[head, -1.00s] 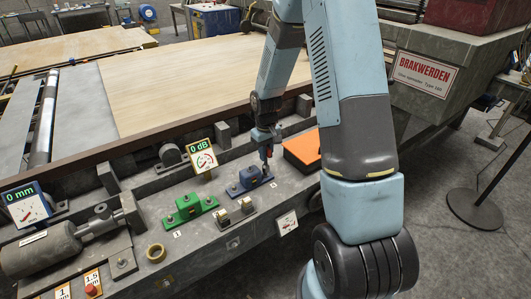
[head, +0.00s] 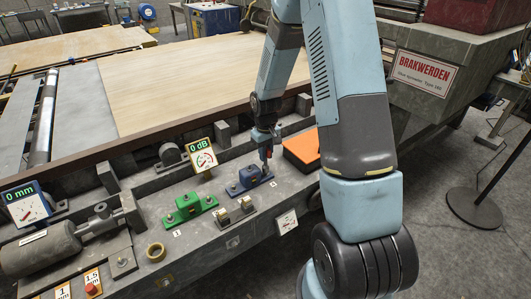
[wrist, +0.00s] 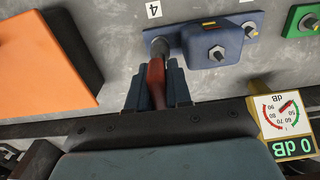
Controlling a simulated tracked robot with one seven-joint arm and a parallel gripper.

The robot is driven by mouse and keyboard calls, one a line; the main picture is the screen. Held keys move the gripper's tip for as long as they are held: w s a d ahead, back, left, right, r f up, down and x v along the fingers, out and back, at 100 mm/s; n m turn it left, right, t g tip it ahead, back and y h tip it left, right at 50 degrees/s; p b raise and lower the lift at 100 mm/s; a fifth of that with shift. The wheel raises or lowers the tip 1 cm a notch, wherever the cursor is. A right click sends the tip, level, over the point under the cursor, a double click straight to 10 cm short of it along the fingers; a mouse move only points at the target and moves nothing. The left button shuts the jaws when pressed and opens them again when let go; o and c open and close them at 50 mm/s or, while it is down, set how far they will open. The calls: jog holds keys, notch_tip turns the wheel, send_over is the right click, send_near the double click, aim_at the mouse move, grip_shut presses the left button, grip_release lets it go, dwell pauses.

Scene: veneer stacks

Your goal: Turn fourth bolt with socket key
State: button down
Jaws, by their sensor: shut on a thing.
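My gripper (wrist: 157,88) is shut on the red handle of the socket key (wrist: 156,80). The key's dark socket end points at the near end of the blue block (wrist: 208,42), beside the label 4 (wrist: 153,10). The socket covers that spot, so the fourth bolt is hidden and I cannot tell how fully the key is seated. In the head view my gripper (head: 266,148) is at the right end of the blue block (head: 248,178), holding the key upright. Other bolts show on the block, one at its other end (wrist: 249,29).
A green block (head: 188,207) sits to the left on the grey bench, with a metal bracket (head: 236,212) in front. An orange box (head: 302,149) lies close on the right. The 0 dB gauge (head: 201,156) stands behind. A tan ring (head: 156,251) lies at the front left.

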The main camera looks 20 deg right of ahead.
jog(key=shift+f, duration=0.7)
dwell(0.3)
jog(key=n, duration=0.7)
jog(key=shift+f+n, duration=0.1)
jog(key=shift+n, duration=0.3)
jog(key=n, duration=0.6)
jog(key=shift+n, duration=0.6)
